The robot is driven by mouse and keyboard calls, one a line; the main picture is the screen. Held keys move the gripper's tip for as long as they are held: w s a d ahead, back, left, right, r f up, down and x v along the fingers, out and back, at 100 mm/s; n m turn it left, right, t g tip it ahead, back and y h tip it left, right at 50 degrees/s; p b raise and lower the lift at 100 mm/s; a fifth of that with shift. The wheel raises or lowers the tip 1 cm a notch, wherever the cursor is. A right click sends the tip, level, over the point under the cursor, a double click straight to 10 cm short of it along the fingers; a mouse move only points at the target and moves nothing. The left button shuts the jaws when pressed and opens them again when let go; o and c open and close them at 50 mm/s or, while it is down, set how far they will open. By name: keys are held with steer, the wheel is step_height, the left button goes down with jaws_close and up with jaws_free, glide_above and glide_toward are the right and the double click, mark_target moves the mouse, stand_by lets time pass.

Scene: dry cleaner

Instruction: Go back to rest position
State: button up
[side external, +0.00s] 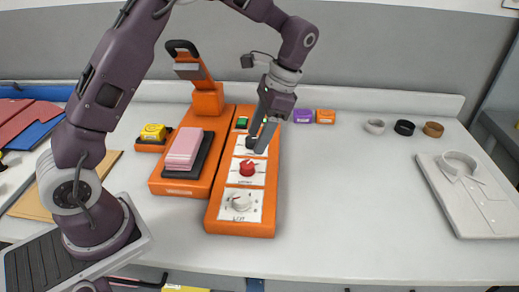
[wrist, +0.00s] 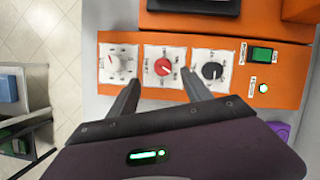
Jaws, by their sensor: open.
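My gripper (side external: 262,136) is over the orange control panel (side external: 228,215) in the side external view. In the wrist view my gripper (wrist: 165,90) has its fingers spread apart, with nothing between them but the panel behind. The panel carries a white knob (wrist: 115,63), a red knob (wrist: 163,67) and a black knob (wrist: 212,70), each on a white label. A green switch (wrist: 262,54) and a small lit button (wrist: 263,87) sit at its right end. In the side view the fingers partly cover the black knob. I cannot tell whether a fingertip touches the panel.
An orange press (side external: 207,98) with a raised lever stands left of the panel, with a pink stack (side external: 184,148) on its dark plate. A folded shirt (side external: 466,190) and several rings (side external: 404,127) lie right. Purple (side external: 302,116) and orange (side external: 325,116) blocks stand behind. The middle right counter is clear.

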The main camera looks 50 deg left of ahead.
steer(key=s+d+r+n+t, duration=0.1)
steer(key=s+r+n+t, duration=0.15)
steer(key=s+r, duration=0.5)
steer(key=s+d+r+n+t+h, duration=0.1)
steer(key=s+r+t, duration=0.1)
steer(key=s, duration=0.5)
steer(key=s+d+r+n+t+h, duration=0.1)
steer(key=s+d+r+n+t, duration=0.1)
steer(key=s, duration=0.6)
steer(key=shift+s+r+t, duration=0.2)
steer(key=shift+r+t, duration=0.3)
steer(key=shift+t, duration=0.75)
steer(key=shift+a, duration=0.1)
